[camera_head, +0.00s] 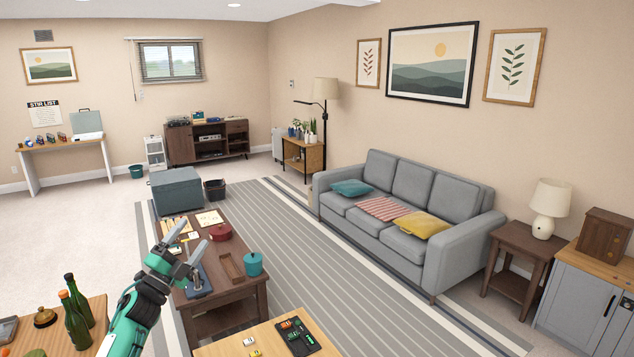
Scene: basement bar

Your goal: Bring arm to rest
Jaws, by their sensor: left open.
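My left arm (138,309) comes up from the bottom left, green, white and black. Its gripper (190,242) is open, with its two grey fingers spread apart and nothing visible between them. In the picture it overlaps the near left part of the brown coffee table (226,296); I cannot tell its exact height above it. My right gripper is not in view.
A teal pot (253,264), a red round dish (220,232) and a wooden tray (230,267) stand on the coffee table. Green bottles (77,325) stand on a wooden table at the lower left. A black tray (294,337) lies on the near table. Striped rug (320,285) is clear.

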